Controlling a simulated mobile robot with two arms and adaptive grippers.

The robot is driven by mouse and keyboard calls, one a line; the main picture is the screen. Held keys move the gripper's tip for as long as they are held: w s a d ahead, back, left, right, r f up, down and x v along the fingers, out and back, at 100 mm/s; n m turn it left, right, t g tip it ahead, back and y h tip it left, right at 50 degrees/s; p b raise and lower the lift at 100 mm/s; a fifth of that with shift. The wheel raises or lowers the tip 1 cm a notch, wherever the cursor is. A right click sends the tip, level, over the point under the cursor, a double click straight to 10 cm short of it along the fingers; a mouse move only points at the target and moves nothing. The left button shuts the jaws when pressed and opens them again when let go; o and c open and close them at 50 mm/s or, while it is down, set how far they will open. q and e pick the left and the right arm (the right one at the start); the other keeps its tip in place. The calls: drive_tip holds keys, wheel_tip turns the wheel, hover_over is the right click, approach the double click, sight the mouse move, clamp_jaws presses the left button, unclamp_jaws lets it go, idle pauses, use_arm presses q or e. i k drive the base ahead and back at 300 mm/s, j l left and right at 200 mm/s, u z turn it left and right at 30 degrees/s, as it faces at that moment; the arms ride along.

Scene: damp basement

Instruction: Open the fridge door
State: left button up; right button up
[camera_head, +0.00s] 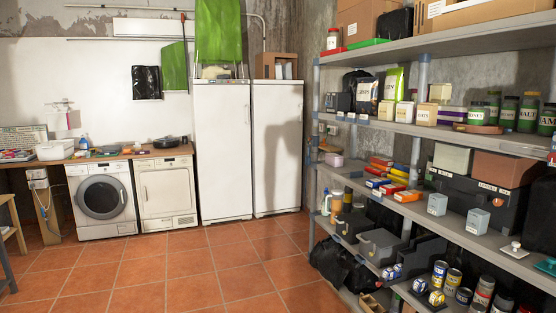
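Two tall white appliances stand side by side against the back wall, the left one (222,150) and the right one (277,148). Both look like a fridge or freezer, and I cannot tell which is the fridge. Their doors look shut. A dark shadow falls on the right one. Neither of my grippers is in the view.
A washing machine (102,199) and a dryer (165,190) stand under a wooden counter at the left. Metal shelving (440,135) full of jars, boxes and cans lines the right side. A black bag (343,265) lies by its foot. The tiled floor (200,270) before the appliances is clear.

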sight(277, 110)
drive_tip(key=i, duration=6.1)
drive_tip(key=i+j+z, duration=0.35)
drive_tip(key=i, duration=0.2)
drive_tip(key=i+j+z, duration=0.3)
drive_tip(key=i, duration=0.25)
drive_tip(key=i+j+z, duration=0.35)
drive_tip(key=i+j, duration=0.15)
